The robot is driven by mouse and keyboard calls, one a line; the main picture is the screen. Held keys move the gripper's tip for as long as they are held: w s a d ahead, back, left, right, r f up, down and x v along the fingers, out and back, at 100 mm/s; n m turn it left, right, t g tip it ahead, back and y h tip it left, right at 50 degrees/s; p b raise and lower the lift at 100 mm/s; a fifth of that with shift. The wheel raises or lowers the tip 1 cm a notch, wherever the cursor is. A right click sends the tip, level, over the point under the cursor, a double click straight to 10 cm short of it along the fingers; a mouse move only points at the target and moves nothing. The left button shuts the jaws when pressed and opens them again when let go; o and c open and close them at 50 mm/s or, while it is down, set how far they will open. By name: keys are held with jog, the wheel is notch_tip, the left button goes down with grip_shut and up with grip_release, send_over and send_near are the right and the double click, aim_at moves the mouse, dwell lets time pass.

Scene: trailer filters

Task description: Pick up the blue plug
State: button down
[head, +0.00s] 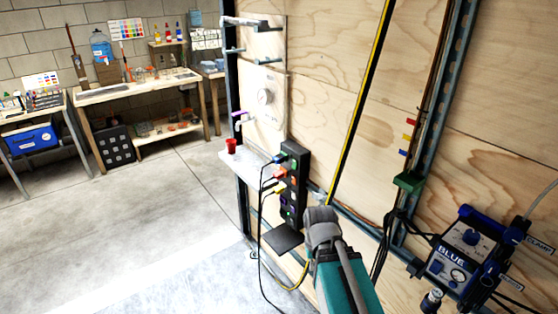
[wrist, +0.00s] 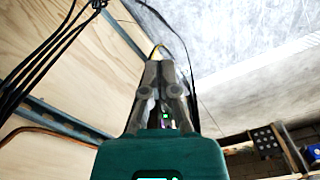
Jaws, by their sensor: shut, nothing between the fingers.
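The blue plug (head: 280,158) sits at the upper left side of a black upright socket strip (head: 293,182) on the plywood wall in the head view. Orange (head: 278,175) and yellow (head: 270,187) plugs sit below it, with cables hanging down. In the wrist view my gripper (wrist: 160,55) has its two grey fingers together at the tips, with nothing held. In the head view my arm is in front, to the right of and below the strip, and the fingertips are not clear. I cannot make out the blue plug in the wrist view.
A white shelf with a red cup (head: 231,146) juts out left of the strip. A blue-and-black device (head: 463,250) is at the right, with dark cables near it. Workbenches (head: 135,92) stand at the back left. The floor between is open.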

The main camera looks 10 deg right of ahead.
jog(key=c, duration=1.3)
grip_release()
jog(key=shift+c, duration=0.2)
jog(key=shift+o, duration=1.1)
jog(key=shift+w, duration=0.1)
jog(key=shift+o, duration=1)
jog(key=shift+w+r, duration=0.1)
jog(key=shift+w, duration=0.2)
jog(key=o, duration=0.8)
jog(key=w+r+m+h+p, duration=0.1)
jog(key=w+r+m+p, duration=0.1)
jog(key=w, duration=0.7)
jog(key=shift+a+h, duration=0.2)
jog(key=shift+h, duration=0.1)
jog(key=w+a+r+m+t+h+p, duration=0.1)
jog(key=w+a+r+m+h+p, duration=0.1)
jog(key=w, duration=1)
jog(key=w+a+r+m+t+h+p, duration=0.2)
jog(key=w+a+r, duration=0.4)
jog(key=w, duration=0.7)
jog(key=w+a+r+m+t+h+p, duration=0.1)
jog(key=w+a+r+m+p, duration=0.3)
jog(key=w, duration=0.8)
jog(key=shift+w+a+r+m+t+h, duration=0.35)
jog(key=shift+a+r+m+h, duration=0.25)
jog(key=shift+m, duration=0.4)
jog(key=shift+d, duration=0.1)
